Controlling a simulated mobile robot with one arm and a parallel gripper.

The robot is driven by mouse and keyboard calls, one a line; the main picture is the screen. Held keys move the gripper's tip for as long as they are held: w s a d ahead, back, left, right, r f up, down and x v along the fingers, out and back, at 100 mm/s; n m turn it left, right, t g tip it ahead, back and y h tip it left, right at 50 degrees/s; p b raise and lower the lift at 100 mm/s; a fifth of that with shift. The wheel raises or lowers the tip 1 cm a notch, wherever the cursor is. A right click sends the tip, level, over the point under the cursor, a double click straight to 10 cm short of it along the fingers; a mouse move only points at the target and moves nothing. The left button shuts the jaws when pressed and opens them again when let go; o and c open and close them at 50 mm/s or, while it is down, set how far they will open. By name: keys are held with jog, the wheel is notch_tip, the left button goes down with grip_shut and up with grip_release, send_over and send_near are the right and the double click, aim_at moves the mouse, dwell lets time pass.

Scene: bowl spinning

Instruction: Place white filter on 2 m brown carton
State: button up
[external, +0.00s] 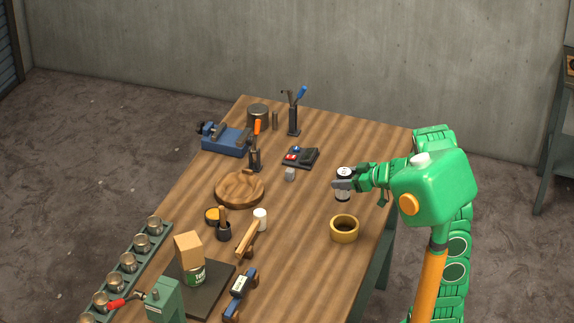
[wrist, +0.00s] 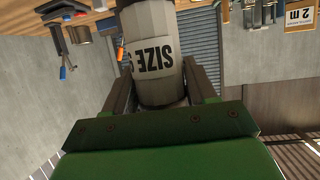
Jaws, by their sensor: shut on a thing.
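My gripper (external: 342,185) is shut on the white filter (external: 344,173), a pale cylinder with a dark band. It stands roughly upright at the right side of the table; I cannot tell whether its base touches the wood. In the wrist view the filter (wrist: 155,50) sits between both fingers, its label reading SIZE upside down. A brown carton (external: 188,247) shows at the front left of the table, behind or on a green-and-white can. A tan face marked 2 m (wrist: 302,16) shows at the wrist view's top right; I cannot tell whether it is that carton.
A yellow ring-shaped pot (external: 344,229) stands just in front of the filter. A blue vise (external: 226,140) is at the back.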

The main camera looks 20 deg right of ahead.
jog(key=w+a+r+n+g+y, duration=0.1)
jog(key=a+r+n+g+y, duration=0.15)
jog(key=a+r, duration=0.6)
jog(key=a+r+n+g+y, duration=0.1)
jog(key=a+r+n+g, duration=0.3)
jog(key=a, duration=0.8)
jog(key=s+a+r+n+g+y, duration=0.1)
jog(key=s+a+r+n+g, duration=0.2)
jog(key=s+a, duration=0.6)
jog(key=s+a+r+n+g, duration=0.3)
jog(key=s+a, duration=0.2)
jog(key=a, duration=0.8)
send_over(183, 244)
jog(key=shift+f, duration=6.45)
jog(key=shift+f, duration=0.1)
jog(key=o, duration=1.1)
